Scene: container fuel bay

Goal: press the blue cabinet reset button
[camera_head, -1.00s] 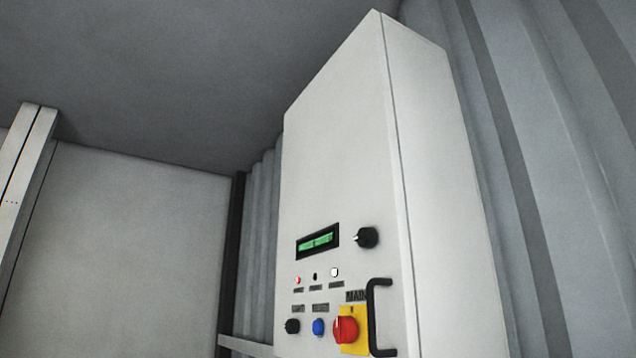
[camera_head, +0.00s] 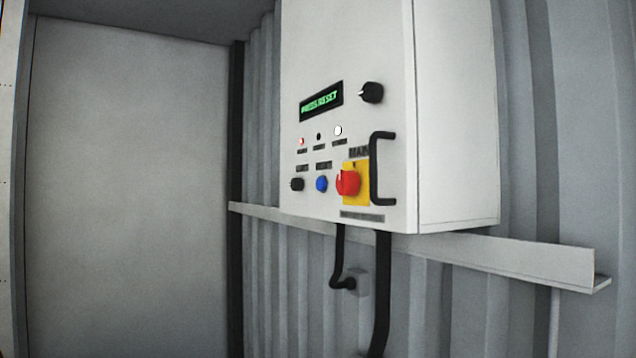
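The blue reset button (camera_head: 321,184) is a small round knob low on the front of the white cabinet (camera_head: 350,40). It sits between a black knob (camera_head: 297,184) on its left and a red rotary switch on a yellow plate (camera_head: 355,184) on its right. Above it, a display (camera_head: 321,101) shows green text that seems to read "PRESS RESET". A red lamp (camera_head: 301,141), a small black one and a white lamp (camera_head: 338,131) sit in a row below the display. Neither of my grippers is in view.
A black handle (camera_head: 383,168) stands out from the cabinet's right front edge. A metal rail (camera_head: 480,250) runs along the corrugated wall below the cabinet. Black cables (camera_head: 382,290) hang under it. The space in front of the panel looks clear.

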